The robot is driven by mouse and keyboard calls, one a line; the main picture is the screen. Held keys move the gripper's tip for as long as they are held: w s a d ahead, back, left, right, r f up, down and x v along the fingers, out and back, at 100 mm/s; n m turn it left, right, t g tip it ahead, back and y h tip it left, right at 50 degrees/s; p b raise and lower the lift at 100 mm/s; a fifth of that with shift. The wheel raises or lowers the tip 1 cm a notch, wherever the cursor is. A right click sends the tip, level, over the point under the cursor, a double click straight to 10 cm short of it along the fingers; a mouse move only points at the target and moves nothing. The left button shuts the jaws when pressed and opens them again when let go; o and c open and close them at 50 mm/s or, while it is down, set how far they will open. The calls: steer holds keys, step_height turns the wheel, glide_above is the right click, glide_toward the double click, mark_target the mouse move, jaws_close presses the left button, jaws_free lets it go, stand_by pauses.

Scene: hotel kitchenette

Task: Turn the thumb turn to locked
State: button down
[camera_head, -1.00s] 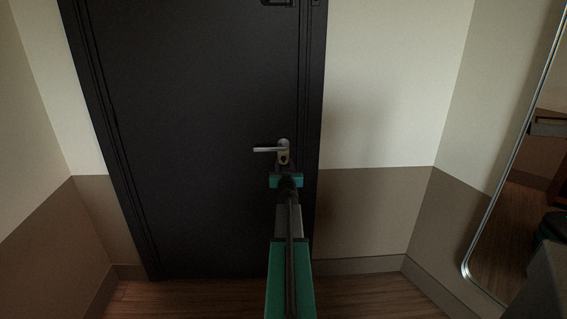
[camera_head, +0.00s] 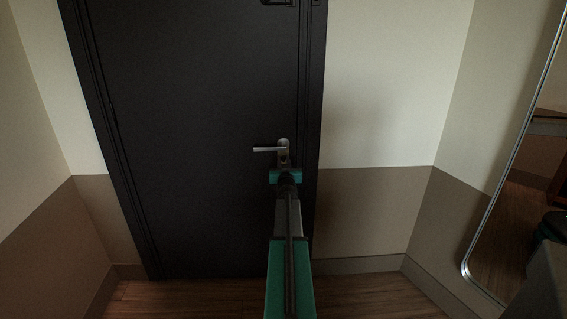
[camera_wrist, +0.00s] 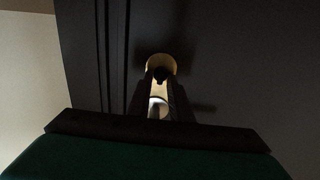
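The black door (camera_head: 200,120) carries a metal lock plate (camera_head: 284,146) with a lever handle (camera_head: 267,149) that points left and lies level. My gripper (camera_head: 284,164) is at the lower part of the plate, below the lever, and covers the thumb turn in the head view. In the wrist view, the lit plate (camera_wrist: 160,61) shows past my two dark fingers. A small dark piece (camera_wrist: 161,74), which looks like the thumb turn, sits between the fingertips. The fingers stand apart with a gap. Contact and the turn's exact angle are too dark to tell.
The door frame (camera_head: 314,100) is close to the right of the plate. A wall (camera_head: 375,190) continues right to a corner, and a tall mirror (camera_head: 510,200) stands at the far right. The wooden floor (camera_head: 375,292) in front of the wall is clear.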

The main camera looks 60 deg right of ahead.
steer(key=shift+m+p, duration=0.4)
steer(key=m+p, duration=0.3)
steer(key=shift+s+d+r, duration=0.15)
steer(key=m+p, duration=0.3)
steer(key=m, duration=0.1)
steer(key=shift+s+m, duration=0.1)
steer(key=shift+m, duration=0.2)
steer(key=m, duration=0.1)
steer(key=m+p, duration=0.1)
steer(key=m, duration=0.1)
steer(key=m+p, duration=0.1)
steer(key=m, duration=0.1)
steer(key=shift+d+f, duration=0.1)
steer(key=shift+f, duration=0.2)
steer(key=shift+s+f+m+p, duration=0.15)
steer(key=shift+m+p, duration=0.3)
steer(key=shift+m, duration=1.95)
steer(key=c, duration=1.6)
jaws_free()
steer(key=shift+c, duration=0.2)
